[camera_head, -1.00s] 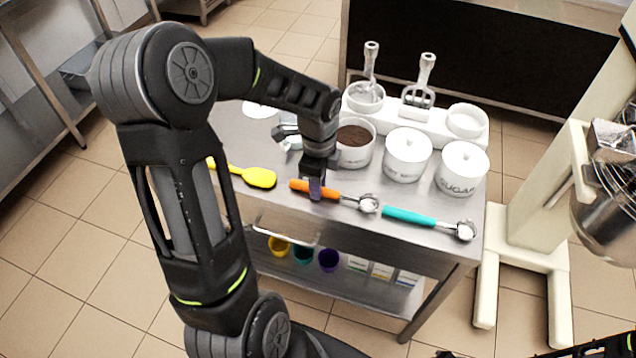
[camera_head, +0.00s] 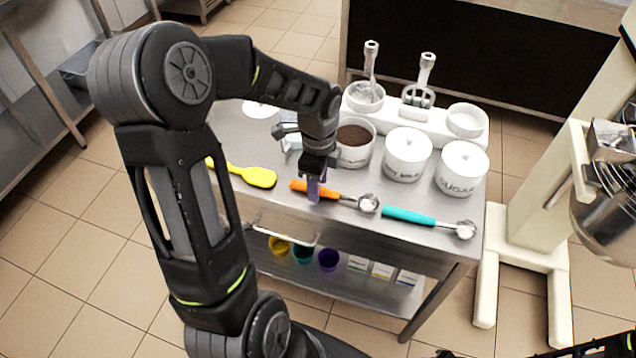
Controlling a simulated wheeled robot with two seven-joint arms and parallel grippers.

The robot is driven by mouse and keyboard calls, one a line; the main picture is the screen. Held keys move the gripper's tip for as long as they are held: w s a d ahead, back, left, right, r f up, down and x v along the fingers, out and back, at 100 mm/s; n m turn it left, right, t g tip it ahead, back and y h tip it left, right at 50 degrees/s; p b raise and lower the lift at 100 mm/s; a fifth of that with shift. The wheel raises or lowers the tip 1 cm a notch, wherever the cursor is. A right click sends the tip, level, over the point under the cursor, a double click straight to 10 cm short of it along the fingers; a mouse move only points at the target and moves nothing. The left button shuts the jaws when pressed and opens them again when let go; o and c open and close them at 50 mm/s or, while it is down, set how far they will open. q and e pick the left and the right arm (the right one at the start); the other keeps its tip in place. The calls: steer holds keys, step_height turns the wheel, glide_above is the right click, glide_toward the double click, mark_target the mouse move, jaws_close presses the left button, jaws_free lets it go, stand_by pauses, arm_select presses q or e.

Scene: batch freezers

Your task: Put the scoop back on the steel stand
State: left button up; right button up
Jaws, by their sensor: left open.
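An orange-handled scoop (camera_head: 344,195) with a round metal bowl lies on the steel stand (camera_head: 285,209), near its front edge. A teal-handled scoop (camera_head: 410,216) lies on the same top to its right. My left gripper (camera_head: 314,188) points down at the orange handle and is open. A purple part at its fingertips covers a bit of the handle; I cannot tell whether it touches it. Orange shows on both sides of the fingers.
A yellow spatula (camera_head: 258,177) lies left of the orange scoop. A brown-filled container (camera_head: 355,157) and two white canisters (camera_head: 407,168) (camera_head: 461,180) stand behind the scoops. A white rack (camera_head: 436,124) with utensils is at the back. A mixer (camera_head: 527,236) stands right.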

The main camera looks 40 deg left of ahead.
arm_select(q)
step_height(320, 180, up, 12)
steer(key=shift+f, duration=0.15)
steer(key=shift+o, duration=0.5)
steer(key=shift+d, duration=0.1)
stand_by(2.4)
